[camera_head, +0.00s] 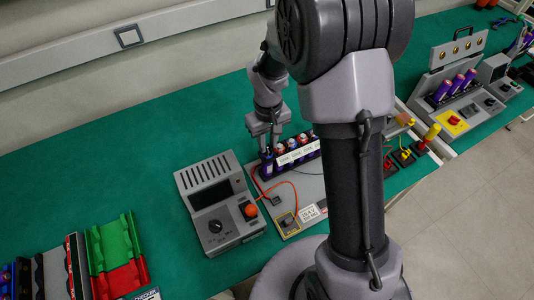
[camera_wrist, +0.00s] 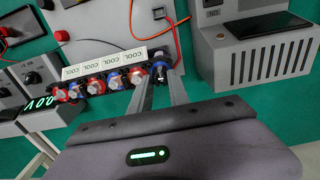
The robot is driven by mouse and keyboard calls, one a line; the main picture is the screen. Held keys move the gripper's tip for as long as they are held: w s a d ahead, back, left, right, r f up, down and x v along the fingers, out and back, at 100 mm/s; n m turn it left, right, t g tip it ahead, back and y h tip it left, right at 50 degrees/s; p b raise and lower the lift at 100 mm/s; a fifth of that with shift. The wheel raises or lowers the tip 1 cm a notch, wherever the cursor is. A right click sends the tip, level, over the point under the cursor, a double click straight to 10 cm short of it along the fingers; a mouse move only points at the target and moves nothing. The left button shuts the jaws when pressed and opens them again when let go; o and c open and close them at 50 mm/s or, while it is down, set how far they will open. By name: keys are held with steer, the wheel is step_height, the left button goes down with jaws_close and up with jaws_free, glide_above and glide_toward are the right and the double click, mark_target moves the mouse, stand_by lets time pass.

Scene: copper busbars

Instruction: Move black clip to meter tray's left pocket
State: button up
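My gripper (camera_wrist: 160,88) points down at the end of the cell rack. Its two fingers stand apart on either side of a blue-purple cell (camera_wrist: 160,66). That cell also shows below the fingers in the head view (camera_head: 267,163). I cannot tell whether the fingers press on it. A small black piece on a red lead (camera_wrist: 158,13) lies on the grey plate, also in the head view (camera_head: 275,200); it may be the black clip, which I cannot identify surely. A meter with a green readout (camera_wrist: 40,103) is at the wrist view's left edge. Its tray pockets cannot be made out.
The rack (camera_head: 270,175) holds several cells behind a label strip (camera_head: 297,153). A grey instrument box (camera_head: 220,205) with an orange knob stands left of the grey plate. Green and red trays (camera_head: 115,255) lie far left. My arm hides part of the bench's right side.

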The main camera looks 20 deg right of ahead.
mark_target(268, 146)
jaws_close()
step_height(268, 146, up, 4)
steer(key=p, duration=0.3)
steer(key=shift+r+p, duration=0.2)
steer(key=shift+p, duration=0.2)
steer(key=shift+f, duration=0.15)
